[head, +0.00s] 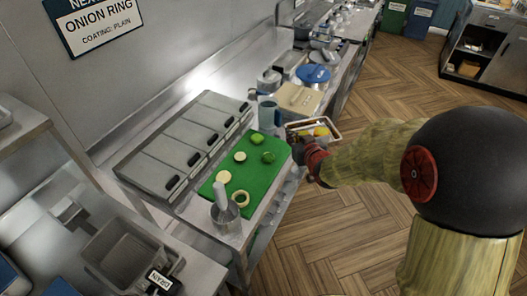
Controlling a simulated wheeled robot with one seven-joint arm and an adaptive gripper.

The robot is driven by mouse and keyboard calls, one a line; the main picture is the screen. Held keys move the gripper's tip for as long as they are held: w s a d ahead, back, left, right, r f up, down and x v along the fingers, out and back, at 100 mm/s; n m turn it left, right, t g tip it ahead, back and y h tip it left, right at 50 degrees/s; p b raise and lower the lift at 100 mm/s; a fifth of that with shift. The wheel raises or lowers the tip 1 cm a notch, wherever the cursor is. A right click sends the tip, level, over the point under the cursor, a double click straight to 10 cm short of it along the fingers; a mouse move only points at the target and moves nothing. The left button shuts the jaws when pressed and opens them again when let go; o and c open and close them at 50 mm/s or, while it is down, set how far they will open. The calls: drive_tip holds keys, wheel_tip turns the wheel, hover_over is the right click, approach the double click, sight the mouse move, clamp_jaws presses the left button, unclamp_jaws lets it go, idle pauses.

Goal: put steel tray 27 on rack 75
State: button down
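A small rectangular tray (333,123) with a pale rim and yellow and orange contents is at the right edge of the counter, in the head view. It juts out past the edge over the floor. No number is readable on it, so I cannot confirm it is steel tray 27. My gripper (308,147), dark with red parts, is at the tray's near side and appears to hold it. The fingertips are largely hidden. No label for rack 75 is readable. A metal shelf (22,128) stands at the left edge.
A green board (212,188) holds cut vegetables and rings. Beside it are a steel cup (226,217), a blue-grey jug (268,113) and lidded grey pans (190,135). Pots crowd the counter behind. A grey bin (120,250) sits lower left. The wooden floor (330,225) is open at right.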

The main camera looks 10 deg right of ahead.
drive_tip(key=w+a+f+b, duration=0.1)
drive_tip(key=w+a+f, duration=0.2)
drive_tip(key=w, duration=0.3)
drive_tip(key=b, duration=0.2)
hover_over(271, 149)
drive_tip(key=f, duration=0.5)
drive_tip(key=shift+s+d, duration=0.1)
drive_tip(key=shift+d, duration=0.1)
drive_tip(key=shift+w+a+f, duration=0.1)
drive_tip(key=shift+w+f, duration=0.15)
drive_tip(key=shift+f, duration=0.2)
drive_tip(key=shift+f+b, duration=0.6)
drive_tip(key=shift+f, duration=0.7)
drive_tip(key=shift+f, duration=0.2)
drive_tip(key=c, duration=2)
unclamp_jaws()
drive_tip(key=shift+c, duration=0.2)
